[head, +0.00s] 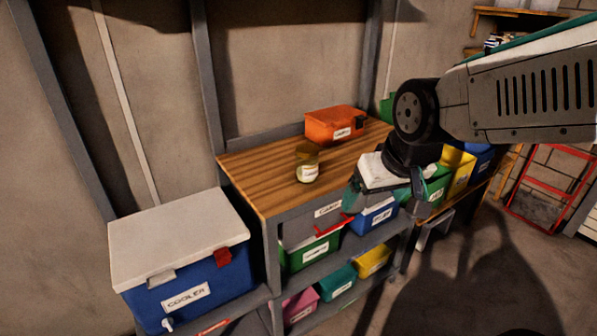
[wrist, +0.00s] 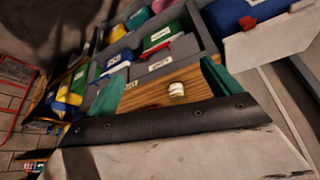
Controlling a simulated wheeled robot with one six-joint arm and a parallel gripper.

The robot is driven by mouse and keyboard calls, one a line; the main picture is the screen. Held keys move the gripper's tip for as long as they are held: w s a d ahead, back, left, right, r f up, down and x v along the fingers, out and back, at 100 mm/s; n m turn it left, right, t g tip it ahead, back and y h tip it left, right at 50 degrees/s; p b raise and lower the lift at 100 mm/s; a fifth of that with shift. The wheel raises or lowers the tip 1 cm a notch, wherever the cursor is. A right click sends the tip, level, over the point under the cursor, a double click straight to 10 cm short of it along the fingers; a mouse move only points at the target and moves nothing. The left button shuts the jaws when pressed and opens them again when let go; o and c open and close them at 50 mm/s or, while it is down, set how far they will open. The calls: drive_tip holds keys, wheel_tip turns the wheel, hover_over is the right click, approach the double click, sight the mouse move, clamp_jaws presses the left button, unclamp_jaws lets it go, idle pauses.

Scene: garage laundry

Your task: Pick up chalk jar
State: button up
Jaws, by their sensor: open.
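The chalk jar (head: 307,164) is a small jar with a pale label, standing upright on the wooden top of the shelf unit in the head view. In the wrist view the jar (wrist: 176,90) lies between the two green fingertips, farther off on the wood. My gripper (head: 383,198) is open and empty, to the right of the jar and nearer the camera. Its green fingers also show in the wrist view (wrist: 163,88). The gripper is apart from the jar.
An orange box (head: 335,125) sits behind the jar on the wooden top (head: 255,172). A blue cooler (head: 185,262) with a white lid stands at left. Labelled bins, such as a green one (head: 312,252), fill the shelves below. The wood around the jar is clear.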

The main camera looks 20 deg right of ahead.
drive_tip(key=w+a+f+t, duration=0.1)
drive_tip(key=w+f+t, duration=0.2)
drive_tip(key=w, duration=0.6)
drive_tip(key=w+f+t, duration=0.2)
drive_tip(key=w+t, duration=0.1)
drive_tip(key=w, duration=0.7)
drive_tip(key=t, duration=0.5)
approach(310, 157)
drive_tip(key=w+f, duration=0.2)
drive_tip(key=w, duration=0.1)
drive_tip(key=shift+w+d+f+t, duration=0.1)
drive_tip(key=shift+w+f+t, duration=0.1)
drive_tip(key=shift+w+t, duration=0.6)
drive_tip(key=shift+t, duration=0.3)
drive_tip(key=w, duration=0.7)
drive_tip(key=shift+w+r, duration=0.1)
drive_tip(key=c, duration=1.5)
drive_tip(key=shift+r, duration=0.1)
